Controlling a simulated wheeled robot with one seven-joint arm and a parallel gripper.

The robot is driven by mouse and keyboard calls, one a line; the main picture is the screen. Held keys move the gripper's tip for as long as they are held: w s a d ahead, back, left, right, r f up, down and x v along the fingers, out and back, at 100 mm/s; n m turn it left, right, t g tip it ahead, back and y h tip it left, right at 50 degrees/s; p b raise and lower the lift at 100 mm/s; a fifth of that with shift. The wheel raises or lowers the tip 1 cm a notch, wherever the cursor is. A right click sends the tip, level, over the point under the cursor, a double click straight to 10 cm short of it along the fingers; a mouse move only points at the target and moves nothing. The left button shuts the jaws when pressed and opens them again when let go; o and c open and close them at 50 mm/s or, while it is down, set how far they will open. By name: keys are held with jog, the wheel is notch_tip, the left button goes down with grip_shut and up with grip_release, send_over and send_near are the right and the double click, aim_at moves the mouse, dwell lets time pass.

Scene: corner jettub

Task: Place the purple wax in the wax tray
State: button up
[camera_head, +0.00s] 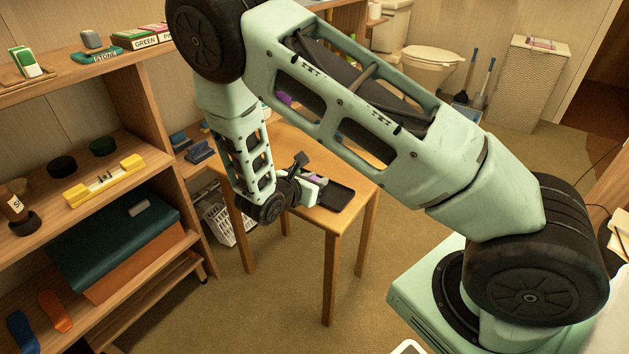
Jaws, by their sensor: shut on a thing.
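My gripper (309,187) is low over the front right part of the small wooden table (338,222). It is shut on a small purple piece (317,179), which looks like the purple wax; the fingers hide most of it. A flat dark tray (337,196), which looks like the wax tray, lies on the table just right of my gripper. The wax is at the tray's left edge; I cannot tell whether it touches the tray. Another purple thing (284,99) shows farther back, partly hidden by my arm.
A wooden shelf (122,150) on the left holds a yellow holder (104,181), dark round pieces and a teal box (115,230). A toilet (428,62) and a wicker hamper (527,80) stand at the back. A white basket (228,222) is beside the table.

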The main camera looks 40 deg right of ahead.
jog(key=shift+f, duration=0.15)
jog(key=o, duration=1)
jog(key=shift+c, duration=0.2)
jog(key=shift+r, duration=0.25)
jog(key=p+v, duration=0.2)
jog(key=v, duration=1)
jog(key=s+a+r+m+g+y, duration=0.1)
jog(key=s+a+r+m+y, duration=0.3)
jog(key=s, duration=0.3)
jog(key=s+a+r+m+g+y, duration=0.2)
jog(key=s+a+r+m+y, duration=0.2)
jog(key=s, duration=0.4)
jog(key=s+a+r+m+g+y, duration=0.1)
jog(key=s+a+r+m+y, duration=0.4)
jog(key=s+r+m, duration=0.1)
jog(key=s+r, duration=0.1)
jog(key=s, duration=0.1)
jog(key=shift+s+g, duration=0.25)
jog(key=shift+g, duration=0.05)
